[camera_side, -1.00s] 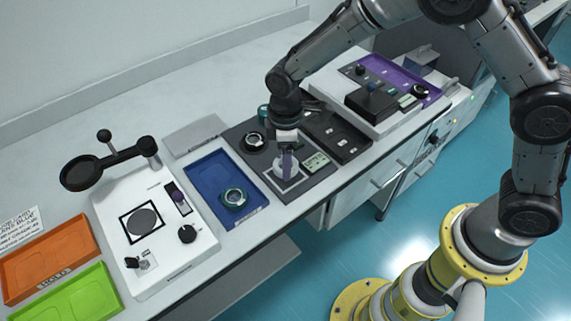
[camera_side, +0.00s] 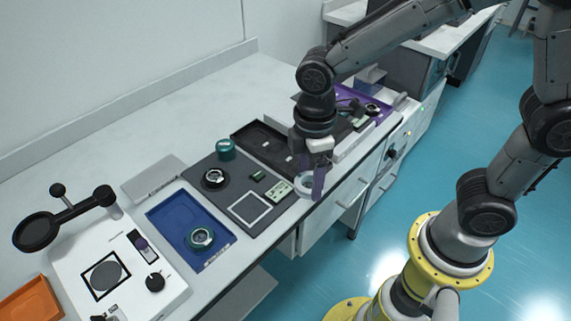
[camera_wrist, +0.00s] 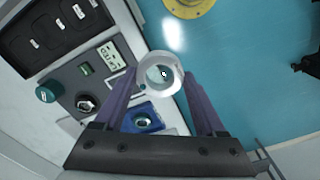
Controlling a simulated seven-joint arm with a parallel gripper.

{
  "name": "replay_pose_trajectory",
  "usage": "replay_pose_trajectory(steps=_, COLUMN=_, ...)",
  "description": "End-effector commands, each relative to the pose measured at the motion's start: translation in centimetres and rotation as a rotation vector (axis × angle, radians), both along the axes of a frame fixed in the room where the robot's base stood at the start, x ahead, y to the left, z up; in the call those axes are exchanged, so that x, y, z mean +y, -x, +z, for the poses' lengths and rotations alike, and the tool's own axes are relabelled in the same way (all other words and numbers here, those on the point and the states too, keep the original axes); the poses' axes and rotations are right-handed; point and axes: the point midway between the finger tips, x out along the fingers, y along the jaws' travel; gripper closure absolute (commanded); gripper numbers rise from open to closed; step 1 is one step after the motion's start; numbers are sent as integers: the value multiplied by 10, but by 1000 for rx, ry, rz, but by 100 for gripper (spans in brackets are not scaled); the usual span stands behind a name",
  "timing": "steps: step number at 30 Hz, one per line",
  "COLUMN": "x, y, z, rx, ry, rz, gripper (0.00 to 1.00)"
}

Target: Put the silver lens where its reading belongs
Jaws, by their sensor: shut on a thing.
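The silver lens (camera_side: 304,186), a pale ring with clear glass, is between the purple fingers of my gripper (camera_side: 312,178). My gripper is shut on it and holds it above the bench's front edge, right of the grey pad (camera_side: 229,218). In the wrist view the lens (camera_wrist: 160,88) sits at the fingertips. The white square outline (camera_side: 250,208) on the pad is empty. A small display (camera_side: 279,190) beside it shows dark characters too small to read; it also shows in the wrist view (camera_wrist: 110,57).
A blue tray (camera_side: 172,215) holds a teal-rimmed lens (camera_side: 200,239). A black compartment tray (camera_side: 262,139) lies behind my gripper and a purple tray (camera_side: 345,92) beyond. An orange tray (camera_side: 30,304) is at lower left. A teal cylinder (camera_side: 226,149) and a black knob (camera_side: 213,178) stand on the pad.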

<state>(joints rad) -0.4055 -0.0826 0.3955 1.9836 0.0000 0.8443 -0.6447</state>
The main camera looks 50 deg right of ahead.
Motion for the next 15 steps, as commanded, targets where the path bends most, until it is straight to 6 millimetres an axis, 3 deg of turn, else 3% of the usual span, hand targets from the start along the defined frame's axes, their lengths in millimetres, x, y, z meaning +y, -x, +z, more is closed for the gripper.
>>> replay_pose_trajectory(steps=2, x=0, y=-6, z=3, rx=-7, ry=-3, rz=59, gripper=85)
replay_pose_trajectory(steps=5, x=-14, y=-24, z=3, rx=-11, ry=-3, rz=107, gripper=85)
replay_pose_trajectory(steps=10, x=-57, y=-55, z=2, rx=-14, ry=-1, rz=101, gripper=85)
replay_pose_trajectory(steps=15, x=-102, y=-72, z=-2, rx=-9, ry=0, rz=22, gripper=85)
